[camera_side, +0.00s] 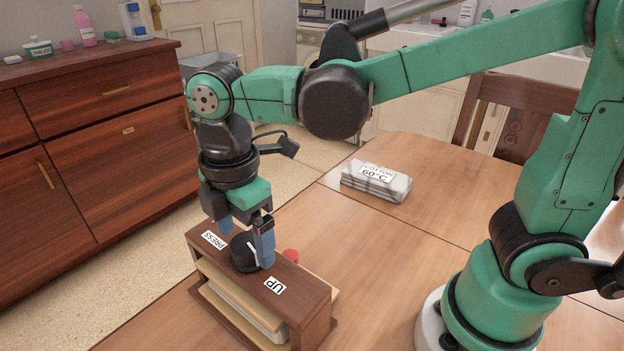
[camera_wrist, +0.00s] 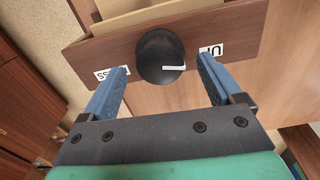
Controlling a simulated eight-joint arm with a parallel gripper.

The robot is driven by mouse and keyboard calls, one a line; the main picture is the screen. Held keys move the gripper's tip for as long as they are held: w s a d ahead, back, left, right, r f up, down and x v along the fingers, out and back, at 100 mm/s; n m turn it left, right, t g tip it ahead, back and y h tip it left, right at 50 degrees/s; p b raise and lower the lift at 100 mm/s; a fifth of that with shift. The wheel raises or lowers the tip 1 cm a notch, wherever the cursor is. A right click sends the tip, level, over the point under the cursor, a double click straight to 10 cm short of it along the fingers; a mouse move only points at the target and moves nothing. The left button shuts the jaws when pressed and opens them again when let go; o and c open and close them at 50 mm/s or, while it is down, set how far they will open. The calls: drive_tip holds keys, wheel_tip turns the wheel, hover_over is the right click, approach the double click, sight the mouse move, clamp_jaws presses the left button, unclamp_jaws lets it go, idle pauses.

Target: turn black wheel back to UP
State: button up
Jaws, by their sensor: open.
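The black wheel (camera_side: 242,256) sits on top of a small wooden press (camera_side: 318,300), between a PRESS label (camera_side: 214,240) and an UP label (camera_side: 274,286). In the wrist view the wheel (camera_wrist: 158,50) has a white line that points right, towards the UP label's (camera_wrist: 211,50) side. My gripper (camera_side: 246,248) is open and points down over the press. In the wrist view its blue fingers (camera_wrist: 163,66) stand apart to the left and right of the wheel. I cannot tell whether either finger touches the wheel. In the side view one finger partly hides the wheel.
The press stands on a wooden table (camera_side: 400,260). A folded cloth bundle labelled COTTON 60°C (camera_side: 376,182) lies farther back. A dark red dresser (camera_side: 90,130) with bottles on top stands at the left. The table's middle is clear.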

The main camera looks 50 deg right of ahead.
sight(250, 239)
drive_tip(key=shift+r, duration=2.35)
drive_tip(key=shift+d+m, duration=0.4)
drive_tip(key=d+f+m+t, duration=0.4)
drive_tip(key=d+m+t, duration=0.3)
drive_tip(key=d+m, duration=0.5)
drive_tip(key=s+m, duration=0.1)
drive_tip(key=m, duration=0.3)
drive_tip(key=shift+m, duration=0.3)
drive_tip(key=shift+d+f, duration=0.1)
